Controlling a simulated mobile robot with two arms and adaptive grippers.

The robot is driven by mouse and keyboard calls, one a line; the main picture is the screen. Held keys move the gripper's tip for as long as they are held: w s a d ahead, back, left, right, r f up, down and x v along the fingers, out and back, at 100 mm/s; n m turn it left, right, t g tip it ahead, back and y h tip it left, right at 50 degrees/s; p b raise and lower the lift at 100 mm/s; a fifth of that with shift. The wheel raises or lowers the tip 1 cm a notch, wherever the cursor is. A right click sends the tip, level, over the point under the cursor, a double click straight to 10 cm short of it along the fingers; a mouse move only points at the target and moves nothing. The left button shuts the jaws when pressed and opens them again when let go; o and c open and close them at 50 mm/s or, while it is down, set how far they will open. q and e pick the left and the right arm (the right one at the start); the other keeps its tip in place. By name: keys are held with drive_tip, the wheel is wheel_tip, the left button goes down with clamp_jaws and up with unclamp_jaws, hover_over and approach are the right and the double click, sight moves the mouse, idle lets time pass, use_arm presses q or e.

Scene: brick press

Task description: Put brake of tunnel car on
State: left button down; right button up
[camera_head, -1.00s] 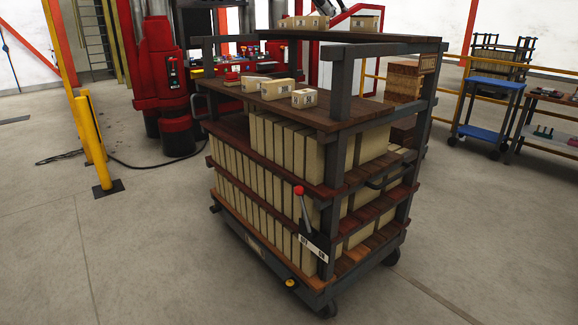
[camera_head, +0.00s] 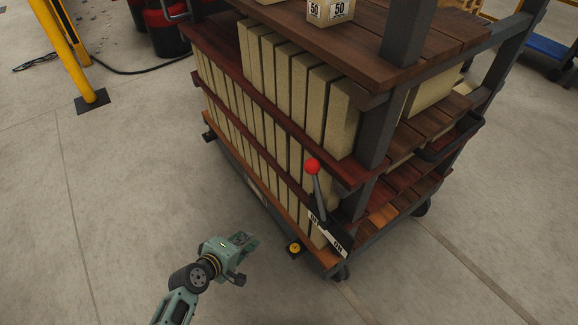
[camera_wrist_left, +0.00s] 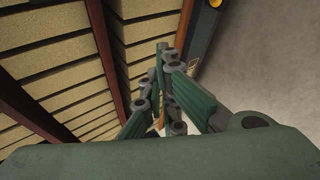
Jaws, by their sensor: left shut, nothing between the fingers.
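The tunnel car (camera_head: 290,120) is a dark wooden cart with shelves of pale bricks. Its brake lever (camera_head: 321,191), with a red ball knob (camera_head: 311,167), stands at the near corner, tilted slightly left at the top. Below it is a white label plate (camera_head: 328,236) with dark markings too small to read. My left gripper (camera_head: 246,243) is shut and empty, low in front of the car's left side and apart from the lever. In the left wrist view its fingers (camera_wrist_left: 164,62) are together beside the brick shelves. The lever does not show there. My right gripper is out of view.
A yellow knob (camera_head: 294,249) sits on the car's lower edge, between my left gripper and the brake. A yellow post (camera_head: 62,50) stands at the upper left. The concrete floor (camera_head: 120,190) left of the car is clear.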

use_arm(q)
drive_tip(key=w+d+r+n+t+h, duration=0.2)
drive_tip(key=w+r, duration=0.1)
drive_tip(key=r, duration=0.8)
drive_tip(key=w+d+r+n+t+h, duration=0.1)
drive_tip(key=w+d+r+h, duration=0.15)
drive_tip(key=r, duration=0.85)
drive_tip(key=w+d+p, duration=0.1)
drive_tip(key=w+d, duration=0.3)
drive_tip(key=d, duration=0.4)
drive_tip(key=shift+d+r+p, duration=0.15)
drive_tip(key=shift+r+p, duration=0.15)
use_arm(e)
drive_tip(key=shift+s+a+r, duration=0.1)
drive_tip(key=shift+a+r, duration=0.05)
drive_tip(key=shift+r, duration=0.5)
use_arm(q)
drive_tip(key=shift+w, duration=0.15)
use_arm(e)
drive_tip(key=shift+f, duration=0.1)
